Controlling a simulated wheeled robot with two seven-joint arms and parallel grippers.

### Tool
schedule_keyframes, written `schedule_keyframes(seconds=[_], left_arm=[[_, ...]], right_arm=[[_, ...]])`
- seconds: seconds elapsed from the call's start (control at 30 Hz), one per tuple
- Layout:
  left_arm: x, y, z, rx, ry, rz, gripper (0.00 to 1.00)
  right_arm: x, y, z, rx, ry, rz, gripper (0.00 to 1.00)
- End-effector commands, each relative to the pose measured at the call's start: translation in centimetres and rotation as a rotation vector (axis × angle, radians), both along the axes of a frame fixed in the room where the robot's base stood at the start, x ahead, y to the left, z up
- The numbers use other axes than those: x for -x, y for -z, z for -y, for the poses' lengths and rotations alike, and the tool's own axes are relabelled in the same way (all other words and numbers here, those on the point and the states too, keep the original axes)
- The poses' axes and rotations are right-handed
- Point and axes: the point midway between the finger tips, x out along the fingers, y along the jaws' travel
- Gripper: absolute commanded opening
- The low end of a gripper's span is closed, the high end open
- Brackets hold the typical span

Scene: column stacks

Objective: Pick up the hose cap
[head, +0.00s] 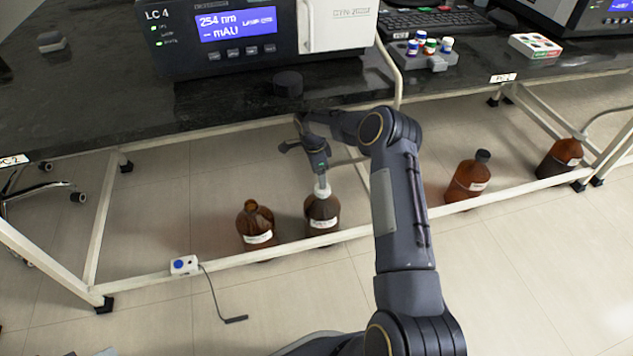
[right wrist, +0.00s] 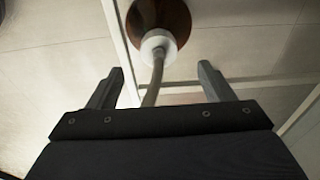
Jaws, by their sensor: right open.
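The white hose cap (head: 322,187) sits on the neck of a brown bottle (head: 322,212) on the floor under the bench. My right gripper (right wrist: 160,80) is open. Its fingers are spread on either side of the hose, and the cap lies beyond the fingertips, seemingly untouched. In the head view my right gripper (head: 319,162) is just above the cap, and my arm hides part of the hose. My left gripper is out of view.
An open brown bottle (head: 256,222) stands just left of the capped one. A black cap (head: 288,84) lies on the dark bench top (head: 130,110). White frame rails (head: 265,254) run around the bottles. Two more brown bottles (head: 468,178) (head: 560,157) stand at right.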

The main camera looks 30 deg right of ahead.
Motion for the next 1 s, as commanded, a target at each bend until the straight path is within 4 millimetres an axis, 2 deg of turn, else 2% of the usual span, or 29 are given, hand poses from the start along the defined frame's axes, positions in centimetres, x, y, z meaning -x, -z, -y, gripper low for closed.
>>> schedule_keyframes(seconds=[0.5, 0.63, 0.87, 1.0], left_arm=[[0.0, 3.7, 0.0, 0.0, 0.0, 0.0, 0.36], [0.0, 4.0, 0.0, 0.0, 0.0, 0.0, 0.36], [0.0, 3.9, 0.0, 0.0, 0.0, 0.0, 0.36], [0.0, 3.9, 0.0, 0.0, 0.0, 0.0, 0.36]], right_arm=[[0.5, 6.9, 0.9, -0.002, 0.001, -0.001, 0.75], [0.4, 7.6, 1.1, -0.001, 0.001, 0.0, 0.75], [0.4, 7.5, 1.1, -0.001, 0.0, 0.0, 0.75], [0.4, 7.5, 1.1, -0.001, 0.0, 0.0, 0.56]])
